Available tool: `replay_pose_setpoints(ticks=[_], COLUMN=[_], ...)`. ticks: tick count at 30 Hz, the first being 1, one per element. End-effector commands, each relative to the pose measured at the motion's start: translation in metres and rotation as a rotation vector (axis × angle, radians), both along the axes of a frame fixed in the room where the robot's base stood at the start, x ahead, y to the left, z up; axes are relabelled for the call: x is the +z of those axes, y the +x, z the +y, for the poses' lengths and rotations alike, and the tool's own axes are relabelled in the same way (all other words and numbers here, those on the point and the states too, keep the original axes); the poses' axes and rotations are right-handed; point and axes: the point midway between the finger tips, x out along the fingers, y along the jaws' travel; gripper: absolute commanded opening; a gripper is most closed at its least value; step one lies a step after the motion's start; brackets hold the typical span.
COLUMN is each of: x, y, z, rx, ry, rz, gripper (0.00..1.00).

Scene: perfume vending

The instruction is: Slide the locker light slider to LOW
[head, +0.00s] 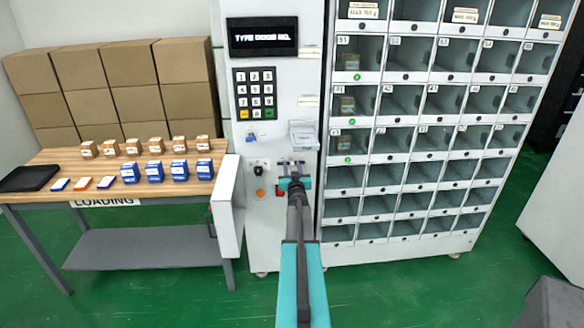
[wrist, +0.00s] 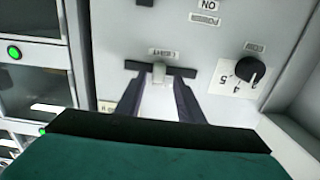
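The light slider shows in the wrist view as a pale knob (wrist: 159,73) in a short dark horizontal slot (wrist: 183,71). A small label beside the slot appears upside down and seems to read LIGHT. No LOW mark is legible. My gripper (wrist: 159,80) is at the slot, its two dark fingers apart on either side of the knob. Small gaps seem to show between fingers and knob, so I see no firm hold. In the head view my gripper (head: 291,164) reaches the lower part of the white control panel (head: 271,220) and hides the slider.
A black dial (wrist: 250,70) sits right of the slider in the wrist view. The panel has a keypad (head: 255,93) and an open white door (head: 229,205) at its left. Locker compartments (head: 404,178) stand right. A table (head: 45,160) with small boxes is left.

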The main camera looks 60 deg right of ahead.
Motion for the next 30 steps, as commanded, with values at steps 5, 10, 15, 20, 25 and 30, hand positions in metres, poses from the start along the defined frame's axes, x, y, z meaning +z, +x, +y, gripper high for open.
replay_pose_setpoints(ticks=[5,10,15,20,25,30], x=[-0.001,-0.001,-0.001,-0.001,-0.001,-0.001], y=[-0.009,-0.018,-0.028,-0.037,-0.046,-0.056], z=[0.012,0.024,0.035,0.046,0.057,0.069], rx=[0.001,0.001,0.001,0.001,0.001,0.001], ry=[0.0,0.0,0.001,0.001,0.0,0.0], rz=[0.0,0.0,-0.001,-0.001,0.0,0.0], gripper=[0.34,0.34,0.34,0.34,0.34,0.34])
